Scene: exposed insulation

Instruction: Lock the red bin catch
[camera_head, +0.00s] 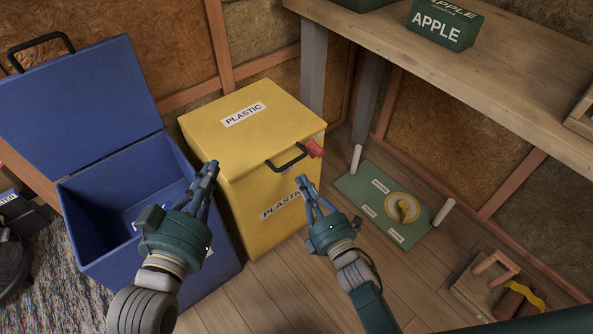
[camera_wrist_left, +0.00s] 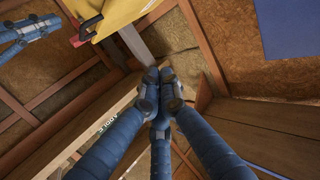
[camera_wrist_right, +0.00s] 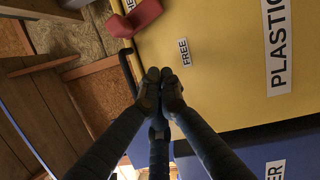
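The yellow bin (camera_head: 205,140), labelled PLASTIC, stands in the middle with its lid down. The red catch (camera_head: 315,148) is at its right upper front edge, right of a black handle (camera_head: 287,158). In the right wrist view, the red catch (camera_wrist_right: 137,18) lies away from a FREE label (camera_wrist_right: 184,54). Another label beside the catch is mostly cut off. My right gripper (camera_head: 302,180) is empty with fingertips together, in front of the bin and below the handle in the head view. My left gripper (camera_head: 211,167) is empty and shut, at the bin's left side. Catch engagement is unclear.
A blue bin (camera_head: 110,205) with a raised lid stands left of the yellow one. A wooden bench (camera_head: 480,75) with a green APPLE box (camera_head: 445,25) is at the upper right.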

